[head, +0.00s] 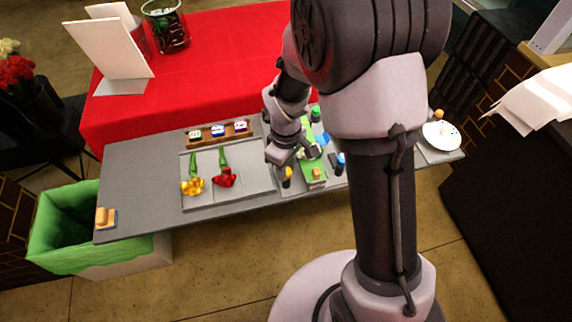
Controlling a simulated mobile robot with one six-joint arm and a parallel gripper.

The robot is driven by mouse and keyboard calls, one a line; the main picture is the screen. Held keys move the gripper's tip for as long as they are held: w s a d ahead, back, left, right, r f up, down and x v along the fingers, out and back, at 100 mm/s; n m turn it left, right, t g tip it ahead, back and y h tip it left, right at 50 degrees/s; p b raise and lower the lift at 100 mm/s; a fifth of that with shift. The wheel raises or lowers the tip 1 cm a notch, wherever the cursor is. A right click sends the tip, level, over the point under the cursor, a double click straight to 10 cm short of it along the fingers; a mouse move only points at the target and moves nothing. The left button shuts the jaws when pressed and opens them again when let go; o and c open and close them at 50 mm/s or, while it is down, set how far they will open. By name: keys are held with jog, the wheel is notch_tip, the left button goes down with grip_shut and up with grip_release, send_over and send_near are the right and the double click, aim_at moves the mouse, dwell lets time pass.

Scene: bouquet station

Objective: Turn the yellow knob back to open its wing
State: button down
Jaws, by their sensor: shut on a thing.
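The yellow knob (287,172) stands at the front left of a small station on the grey table, with a dark part at its foot. My gripper (286,164) reaches down over it from behind and is shut on it; the fingertips are small and partly hidden. My arm hides part of the station, and I cannot make out the yellow knob's wing.
A yellow flower (192,187) and a red flower (225,178) lie on a grey board left of the station. A wooden rack (241,129) stands behind them. A white plate (441,136) is at the right end. The table's front left is mostly clear.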

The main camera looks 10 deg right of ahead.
jog(key=shift+n, duration=0.4)
jog(key=c, duration=1.1)
grip_release()
notch_tip(320, 180, up, 18)
jog(key=p, duration=0.6)
jog(key=shift+f, duration=0.25)
